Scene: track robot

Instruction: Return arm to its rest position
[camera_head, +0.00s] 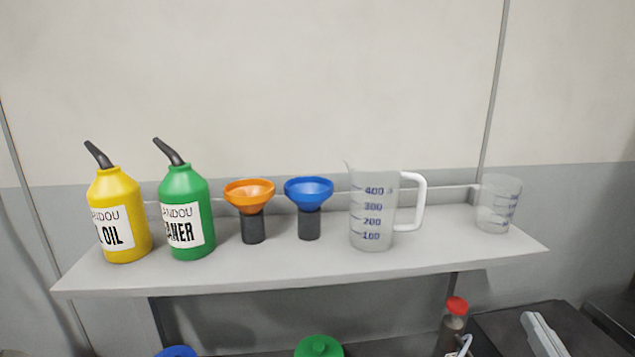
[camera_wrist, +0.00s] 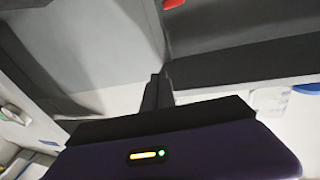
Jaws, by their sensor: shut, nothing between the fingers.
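My gripper (camera_wrist: 157,88) shows in the wrist view, its dark fingers together with nothing between them. It is not visible in the head view. Below the fingers is my dark purple gripper body with a small lit indicator. The fingers point at a pale surface, and I cannot tell how far away it is.
A grey shelf (camera_head: 300,270) holds a yellow oil bottle (camera_head: 120,215), a green cleaner bottle (camera_head: 186,210), an orange funnel (camera_head: 249,195), a blue funnel (camera_head: 308,193), a measuring jug (camera_head: 372,210) and a clear cup (camera_head: 498,205). A red-capped bottle (camera_head: 455,318) stands below.

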